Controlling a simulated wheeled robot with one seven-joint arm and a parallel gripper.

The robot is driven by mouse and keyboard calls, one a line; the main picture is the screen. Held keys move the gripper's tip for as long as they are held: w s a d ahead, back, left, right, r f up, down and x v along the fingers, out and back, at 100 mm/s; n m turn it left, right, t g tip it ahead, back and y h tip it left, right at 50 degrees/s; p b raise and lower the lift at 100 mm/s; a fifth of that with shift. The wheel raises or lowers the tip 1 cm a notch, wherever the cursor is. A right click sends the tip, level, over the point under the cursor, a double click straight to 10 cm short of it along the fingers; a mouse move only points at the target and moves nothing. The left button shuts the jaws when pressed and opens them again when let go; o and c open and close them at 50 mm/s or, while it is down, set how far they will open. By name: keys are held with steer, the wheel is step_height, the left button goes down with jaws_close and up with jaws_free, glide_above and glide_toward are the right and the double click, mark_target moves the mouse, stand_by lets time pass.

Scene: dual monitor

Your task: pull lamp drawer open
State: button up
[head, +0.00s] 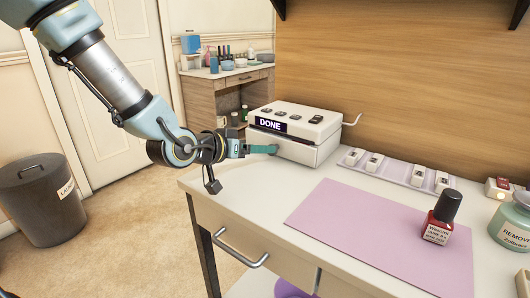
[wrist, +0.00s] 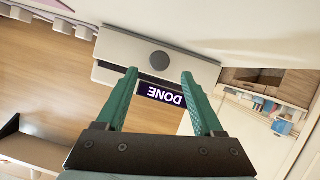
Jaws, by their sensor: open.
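The lamp (head: 300,120) is a white box with a "DONE" display and several buttons on top, standing at the table's far left corner. Its lower part (head: 306,151) looks like the drawer; a dark gap separates it from the upper housing, and I cannot tell if it is slightly out. In the wrist view the display (wrist: 161,95) appears upside down, with a round grey knob (wrist: 159,61) on the pale front (wrist: 195,66). My gripper (head: 273,149) has teal fingers, is open and points at the lamp's front. In the wrist view the gripper (wrist: 160,75) frames the display; contact cannot be told.
The white table (head: 250,186) carries a pink mat (head: 370,235), a red polish bottle (head: 441,220), a tray of small white boxes (head: 397,170) and a remover jar (head: 512,222). A wooden wall rises behind. A bin (head: 42,200) stands on the floor, left.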

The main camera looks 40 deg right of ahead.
steer(key=x, duration=0.5)
steer(key=shift+s, duration=0.1)
jaws_close()
stand_by(0.4)
stand_by(0.9)
